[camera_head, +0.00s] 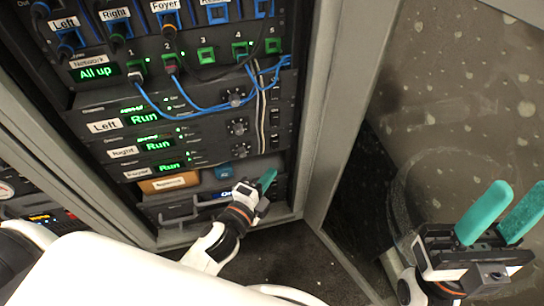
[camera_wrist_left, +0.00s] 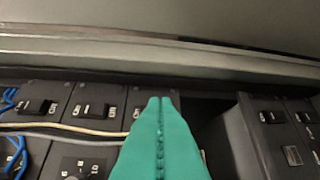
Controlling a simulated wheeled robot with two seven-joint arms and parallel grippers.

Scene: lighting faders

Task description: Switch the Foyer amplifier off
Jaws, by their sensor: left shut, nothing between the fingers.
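The Foyer amplifier (camera_head: 168,167) is the lowest of three labelled amplifiers in the rack, and its green display reads Run. My left gripper (camera_head: 268,180) is low at the rack's right side, its teal fingers shut and empty. In the left wrist view the shut fingertips (camera_wrist_left: 160,101) overlap the third rocker switch (camera_wrist_left: 137,113) in a row and partly hide it. I cannot tell whether they touch it, or how it is set. My right gripper (camera_head: 500,213) is open and empty, away from the rack at the right.
The Left amplifier (camera_head: 144,119) and Right amplifier (camera_head: 158,145) also read Run. Blue cables (camera_head: 190,107) hang above them. More switches (camera_wrist_left: 271,117) sit at the right in the wrist view. The rack's grey side frame (camera_head: 318,110) stands right of the left gripper.

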